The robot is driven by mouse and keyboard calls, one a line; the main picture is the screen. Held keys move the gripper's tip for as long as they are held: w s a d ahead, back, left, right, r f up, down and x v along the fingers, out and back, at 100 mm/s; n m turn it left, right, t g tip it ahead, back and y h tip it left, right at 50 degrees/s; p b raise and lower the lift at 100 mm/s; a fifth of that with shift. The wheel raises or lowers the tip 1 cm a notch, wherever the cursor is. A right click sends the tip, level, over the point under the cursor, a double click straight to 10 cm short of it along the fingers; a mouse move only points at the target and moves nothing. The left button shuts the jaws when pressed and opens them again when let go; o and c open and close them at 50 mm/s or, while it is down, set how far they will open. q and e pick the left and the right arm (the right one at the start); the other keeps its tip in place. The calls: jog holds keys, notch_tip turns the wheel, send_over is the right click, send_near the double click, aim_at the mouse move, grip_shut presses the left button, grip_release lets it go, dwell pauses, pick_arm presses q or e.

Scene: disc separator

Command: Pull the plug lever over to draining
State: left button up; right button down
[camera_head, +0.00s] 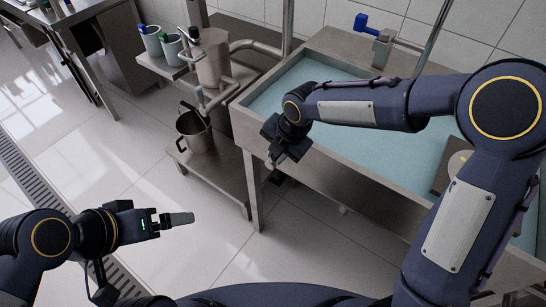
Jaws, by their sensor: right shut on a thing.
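My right gripper (276,156) reaches down over the front left part of the sink (240,124). It is shut at the sink's front edge on what seems to be the plug lever, which the gripper and wrist mostly hide. I cannot tell which way the lever is turned. The sink is a steel basin holding pale blue liquid (345,75). My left gripper (180,219) is out over the floor at the lower left, away from the sink. Its fingers show side-on, so I cannot tell if they are open.
A steel separator vessel (211,57) with pipes stands left of the sink, beside two cups (151,41) on a shelf. A steel bucket (195,135) stands on a low shelf below it. The tiled floor at left is clear.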

jog(key=shift+s+d+f+t+y+b, duration=0.3)
jog(key=shift+t+y+b, duration=0.3)
jog(key=shift+b, duration=0.35)
jog(key=shift+s+d+f+t+y+b, duration=0.15)
jog(key=shift+s+d+t+y+b, duration=0.2)
jog(key=shift+y+b, duration=0.45)
jog(key=shift+w, duration=0.1)
jog(key=c, duration=1.3)
grip_release()
jog(key=shift+d, duration=0.1)
jog(key=p+v, duration=0.1)
jog(key=v, duration=0.6)
jog(key=shift+s+d+r, duration=0.2)
jog(key=shift+s+r, duration=0.05)
jog(key=shift+r, duration=0.05)
jog(key=shift+c, duration=0.4)
